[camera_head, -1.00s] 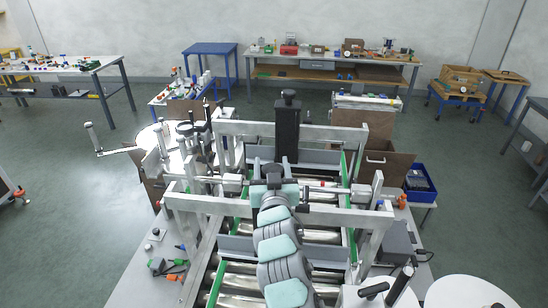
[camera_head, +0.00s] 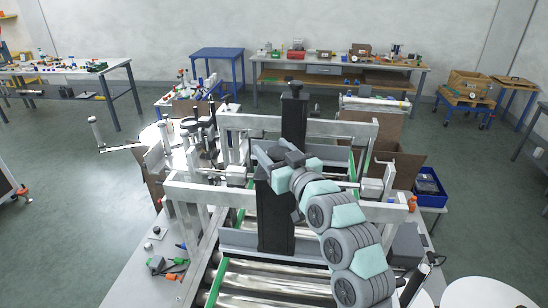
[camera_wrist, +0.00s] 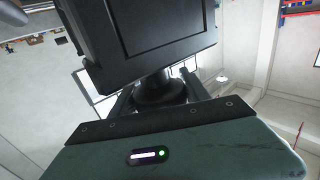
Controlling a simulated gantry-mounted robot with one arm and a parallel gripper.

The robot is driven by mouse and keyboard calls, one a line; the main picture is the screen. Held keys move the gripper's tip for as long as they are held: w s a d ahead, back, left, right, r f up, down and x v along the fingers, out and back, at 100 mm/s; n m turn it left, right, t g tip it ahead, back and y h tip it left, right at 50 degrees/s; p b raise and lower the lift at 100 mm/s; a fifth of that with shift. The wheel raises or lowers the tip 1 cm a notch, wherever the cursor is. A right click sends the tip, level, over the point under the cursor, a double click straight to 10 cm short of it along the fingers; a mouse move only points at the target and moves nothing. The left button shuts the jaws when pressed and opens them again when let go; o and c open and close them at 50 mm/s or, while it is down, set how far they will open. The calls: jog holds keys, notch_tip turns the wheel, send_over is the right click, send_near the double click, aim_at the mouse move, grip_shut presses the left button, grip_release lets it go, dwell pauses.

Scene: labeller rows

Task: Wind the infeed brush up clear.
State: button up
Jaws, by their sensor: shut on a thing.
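A tall black upright housing (camera_head: 275,215) stands at the near crossbar of the roller line. My gripper (camera_head: 278,157) is at its top end. In the wrist view, the dark fingers of my gripper (camera_wrist: 160,92) are closed on a dark round knob (camera_wrist: 158,88), with the black housing (camera_wrist: 140,35) just beyond it. A similar black housing (camera_head: 293,120) with a small knob on top stands at the far crossbar. I cannot make out any brush bristles, and the labels do not show which unit is the infeed one.
Grey crossbars (camera_head: 300,123) span the line on posts at both sides. Shiny rollers (camera_head: 275,275) lie below between green-edged rails. Loose coloured connectors (camera_head: 170,265) lie on the bench at left. A blue bin (camera_head: 430,187) stands at right.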

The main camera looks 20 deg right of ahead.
jog(key=shift+f, duration=0.2)
jog(key=o, duration=1.3)
jog(key=shift+r, duration=0.1)
jog(key=shift+o, duration=0.2)
